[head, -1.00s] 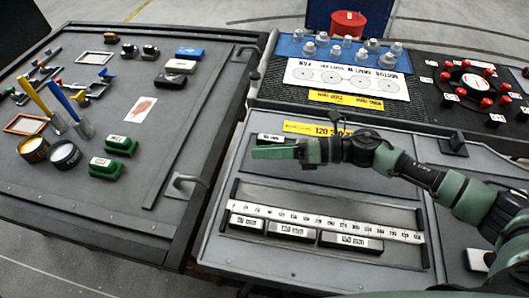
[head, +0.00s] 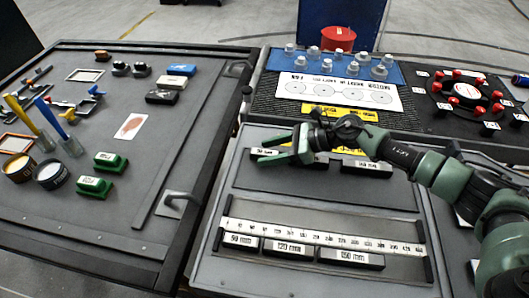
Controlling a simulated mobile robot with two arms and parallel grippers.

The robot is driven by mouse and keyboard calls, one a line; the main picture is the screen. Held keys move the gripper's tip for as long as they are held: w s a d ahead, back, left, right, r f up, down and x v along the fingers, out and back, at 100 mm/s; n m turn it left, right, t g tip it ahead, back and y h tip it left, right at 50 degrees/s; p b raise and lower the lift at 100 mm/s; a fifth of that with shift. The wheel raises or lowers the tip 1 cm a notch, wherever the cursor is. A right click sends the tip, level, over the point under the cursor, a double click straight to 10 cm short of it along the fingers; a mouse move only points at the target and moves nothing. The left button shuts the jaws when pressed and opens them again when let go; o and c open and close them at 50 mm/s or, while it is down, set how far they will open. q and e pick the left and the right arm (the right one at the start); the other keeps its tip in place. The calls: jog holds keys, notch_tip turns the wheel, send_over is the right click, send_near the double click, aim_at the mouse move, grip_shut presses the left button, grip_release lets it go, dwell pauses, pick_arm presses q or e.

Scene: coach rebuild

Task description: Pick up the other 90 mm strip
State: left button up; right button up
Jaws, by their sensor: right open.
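A black 90 mm strip (head: 240,240) lies in the front row, below the long white ruler (head: 325,237), beside the 120 mm strip (head: 289,248) and the 150 mm strip (head: 350,258). Another short black strip (head: 262,154) with a white label, too small to read surely, lies at the left of the back row. My right gripper (head: 281,158) is open, its green fingers over or beside this strip's right part, which they partly hide. I cannot tell whether they touch it. A longer labelled strip (head: 367,168) lies to the right. My left gripper is not in view.
The ruler's tray has raised end bars. Behind are a white printed sheet (head: 337,91), a blue mat (head: 345,72) with metal fittings and a red-knobbed ring (head: 467,94). Green blocks (head: 95,187) and tools lie on the left panel.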

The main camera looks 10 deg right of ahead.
grip_shut()
dwell(0.3)
